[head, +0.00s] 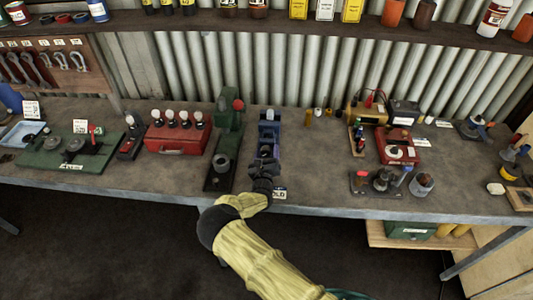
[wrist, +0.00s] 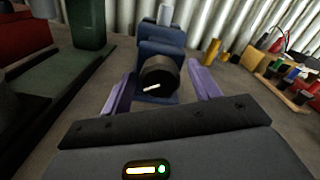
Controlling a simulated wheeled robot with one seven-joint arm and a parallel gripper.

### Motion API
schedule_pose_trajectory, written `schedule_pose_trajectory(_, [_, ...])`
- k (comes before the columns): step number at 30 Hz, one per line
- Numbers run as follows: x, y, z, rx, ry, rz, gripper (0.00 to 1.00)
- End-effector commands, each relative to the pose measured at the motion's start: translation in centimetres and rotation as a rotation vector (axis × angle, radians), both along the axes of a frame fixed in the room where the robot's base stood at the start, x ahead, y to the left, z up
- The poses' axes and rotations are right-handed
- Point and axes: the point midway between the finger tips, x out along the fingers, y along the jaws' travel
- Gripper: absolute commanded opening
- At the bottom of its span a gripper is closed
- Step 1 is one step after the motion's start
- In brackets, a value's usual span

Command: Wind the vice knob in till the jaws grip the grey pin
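The blue vice (head: 269,133) stands on the bench, straight ahead of my arm. In the wrist view its blue body (wrist: 160,50) shows behind a round black knob (wrist: 162,70) with a short pale mark on its face. The grey pin (wrist: 165,14) stands upright at the top of the vice; the contact between jaws and pin is hidden. My gripper (head: 264,172) is at the near side of the vice. In the wrist view its two purple fingers are apart, one on each side of the knob, with visible space beside it.
A green press (head: 228,125) stands close to the left of the vice, with a red case (head: 176,138) beyond. A small rack (head: 357,138) and red box (head: 397,145) are to the right.

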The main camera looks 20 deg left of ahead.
Motion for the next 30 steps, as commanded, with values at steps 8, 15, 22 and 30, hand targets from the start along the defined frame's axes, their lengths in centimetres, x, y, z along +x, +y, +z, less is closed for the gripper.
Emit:
schedule_pose_trajectory(8, [-0.1,0.0,0.0,-0.001,-0.001,0.000,0.61])
schedule_pose_trajectory(15, [-1.9,-0.4,0.0,-0.002,-0.001,0.000,0.61])
schedule_pose_trajectory(22, [-5.2,-1.2,-0.1,-0.001,0.000,0.000,0.61])
schedule_pose_trajectory(30, [-9.6,-2.2,-0.2,-0.002,0.000,0.001,0.61])
